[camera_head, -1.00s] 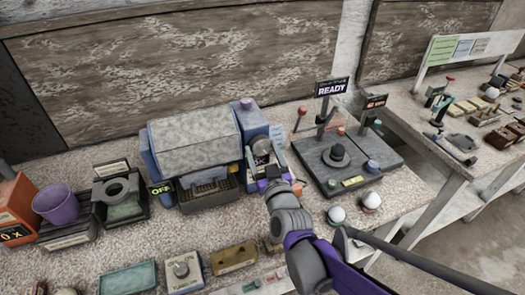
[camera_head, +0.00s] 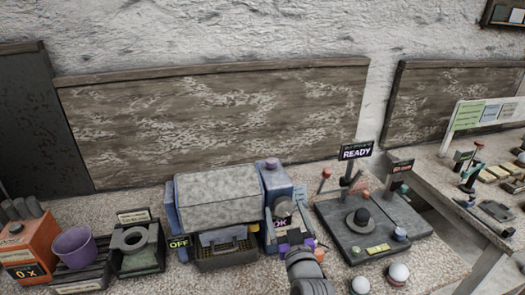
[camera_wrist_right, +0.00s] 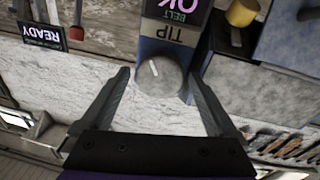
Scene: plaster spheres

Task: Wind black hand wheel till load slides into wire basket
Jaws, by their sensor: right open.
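A round grey hand wheel (camera_head: 284,209) with a white mark is on the right end of the blue machine (camera_head: 300,212). In the right wrist view the wheel (camera_wrist_right: 160,78) lies between the fingers, beside the TIP label and the pink OK display. My right gripper (camera_head: 290,239) is open in front of the wheel; no contact shows. A dark wire basket (camera_head: 226,259) stands at the machine's front, below a grey tray (camera_head: 222,237). I cannot clearly make out a load. My left gripper is not in view.
A grey plate (camera_head: 345,245) with a black dome (camera_head: 359,219) and a READY sign (camera_head: 356,151) stands to the right. White balls (camera_head: 398,273) are in front of it. A purple bucket (camera_head: 74,247) and an orange box (camera_head: 27,245) stand at the left.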

